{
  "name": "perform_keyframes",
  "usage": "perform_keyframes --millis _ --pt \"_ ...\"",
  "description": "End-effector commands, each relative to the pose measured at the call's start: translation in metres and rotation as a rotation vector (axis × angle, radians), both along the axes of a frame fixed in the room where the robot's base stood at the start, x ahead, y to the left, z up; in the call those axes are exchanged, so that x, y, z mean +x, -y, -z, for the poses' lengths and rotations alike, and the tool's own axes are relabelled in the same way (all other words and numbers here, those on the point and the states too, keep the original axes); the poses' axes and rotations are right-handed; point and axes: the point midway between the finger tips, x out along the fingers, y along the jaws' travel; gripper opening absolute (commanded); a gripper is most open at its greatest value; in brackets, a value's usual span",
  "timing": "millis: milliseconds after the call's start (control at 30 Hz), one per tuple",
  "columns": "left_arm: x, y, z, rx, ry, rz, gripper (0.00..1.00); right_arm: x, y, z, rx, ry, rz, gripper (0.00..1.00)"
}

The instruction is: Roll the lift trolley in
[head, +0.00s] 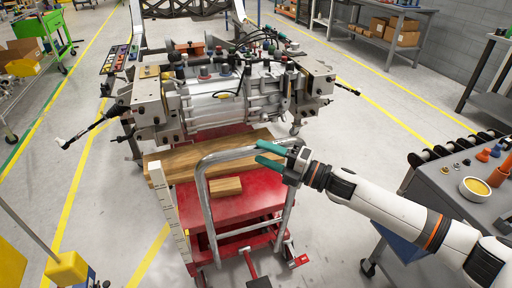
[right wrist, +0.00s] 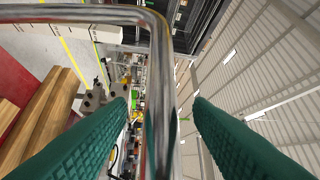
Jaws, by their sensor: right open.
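The red lift trolley (head: 240,208) stands in the lower middle of the head view, with a bent grey metal handle (head: 206,205) on its near side. A large silver drive unit (head: 215,102) sits above it, over wooden beams (head: 188,160). My right gripper (head: 262,154) is at the top right of the handle, its green fingers pointing left. In the right wrist view the handle's tube (right wrist: 160,80) runs between the two open fingers (right wrist: 161,100), with no clear contact. My left gripper is not in view.
A grey bench (head: 440,195) with a yellow-filled bowl (head: 475,188) and orange parts stands at the right. A white marked post (head: 170,215) rises at the trolley's left. A small wooden block (head: 225,186) lies on the red deck. Floor left of the trolley is mostly clear.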

Motion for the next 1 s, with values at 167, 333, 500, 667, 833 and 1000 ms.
perform_keyframes --millis 167,333,500,667,833,1000 --pt "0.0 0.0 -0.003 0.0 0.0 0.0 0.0 0.01 -0.021 -0.004 0.001 0.0 0.0 0.47" --pt "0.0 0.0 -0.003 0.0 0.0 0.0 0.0 0.013 -0.027 -0.003 0.0 -0.001 0.001 0.47" --pt "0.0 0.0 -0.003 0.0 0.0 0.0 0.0 0.014 -0.027 -0.003 0.0 -0.001 0.001 0.47" --pt "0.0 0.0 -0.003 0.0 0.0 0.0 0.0 0.013 -0.027 -0.004 0.0 -0.001 0.001 0.32" --pt "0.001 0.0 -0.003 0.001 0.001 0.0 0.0 0.013 -0.027 -0.003 0.0 -0.001 0.001 0.04" --pt "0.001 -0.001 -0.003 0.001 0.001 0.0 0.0 0.014 -0.027 -0.003 0.0 -0.001 0.001 0.0"
